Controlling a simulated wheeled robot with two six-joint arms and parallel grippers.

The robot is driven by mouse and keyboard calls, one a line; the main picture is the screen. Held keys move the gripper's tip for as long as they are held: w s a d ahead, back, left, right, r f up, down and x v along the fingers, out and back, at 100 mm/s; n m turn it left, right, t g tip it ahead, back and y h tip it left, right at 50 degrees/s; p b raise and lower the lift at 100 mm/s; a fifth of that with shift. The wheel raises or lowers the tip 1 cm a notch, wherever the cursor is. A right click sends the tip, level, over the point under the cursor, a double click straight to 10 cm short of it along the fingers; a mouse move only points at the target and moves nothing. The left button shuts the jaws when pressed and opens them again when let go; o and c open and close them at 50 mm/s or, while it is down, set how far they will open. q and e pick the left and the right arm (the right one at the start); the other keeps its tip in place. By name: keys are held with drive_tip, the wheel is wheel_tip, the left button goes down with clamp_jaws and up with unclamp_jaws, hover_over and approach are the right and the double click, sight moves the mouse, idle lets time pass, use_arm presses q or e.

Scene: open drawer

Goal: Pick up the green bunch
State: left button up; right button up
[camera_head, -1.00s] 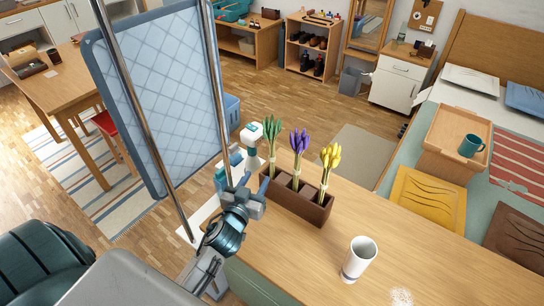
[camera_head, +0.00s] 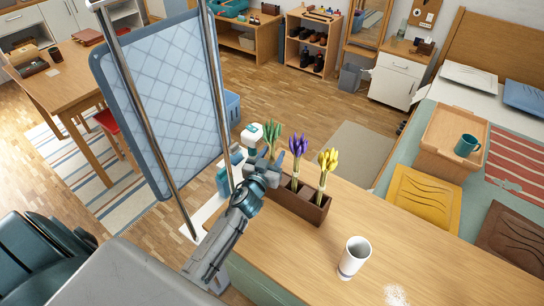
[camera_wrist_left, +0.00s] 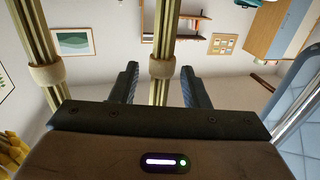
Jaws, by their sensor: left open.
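The green bunch (camera_head: 272,133) stands upright in the left compartment of a dark brown box (camera_head: 313,210) on the wooden table. My left gripper (camera_head: 275,165) is at its stems in the head view, hiding its lower part and the left end of the box. In the left wrist view, banded stems (camera_wrist_left: 161,68), which appear to be the green bunch's, run between the two open fingers. The fingers are apart from the stems on both sides. My right gripper is not in view.
The purple bunch (camera_head: 298,150) stands close beside my left gripper, with the yellow bunch (camera_head: 327,165) further right. A white cup (camera_head: 354,258) stands on the table (camera_head: 400,240) to the front. A blue folding screen (camera_head: 160,100) stands on the left.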

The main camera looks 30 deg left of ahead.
use_arm(q)
clamp_jaws()
